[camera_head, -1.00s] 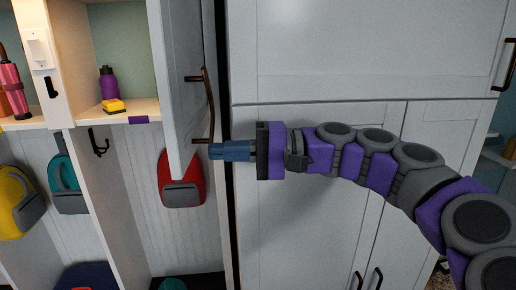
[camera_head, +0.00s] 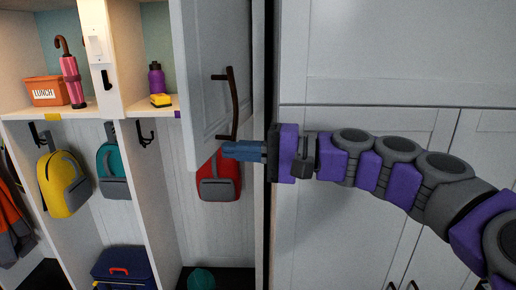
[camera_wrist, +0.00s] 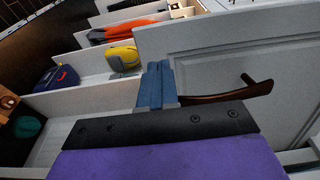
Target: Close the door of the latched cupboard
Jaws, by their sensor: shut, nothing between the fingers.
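The cupboard door (camera_head: 205,75) stands open in the upper middle of the head view, swung out from the cubby. It has a dark brown bar handle (camera_head: 231,103), which also shows in the wrist view (camera_wrist: 228,95). My gripper (camera_head: 228,150) is shut and empty, pointing left. Its blue fingers are by the door's lower edge, just below the handle's lower end. In the wrist view the fingers (camera_wrist: 156,75) lie close to the door panel (camera_wrist: 245,70), left of the handle. I cannot tell whether they touch the door. No latch can be made out.
Behind the door, a shelf (camera_head: 170,108) holds a purple bottle (camera_head: 156,79) and a yellow sponge (camera_head: 161,100). A red backpack (camera_head: 219,182) hangs below. A white divider (camera_head: 160,190) stands to the left. Closed white cabinets (camera_head: 390,60) fill the right.

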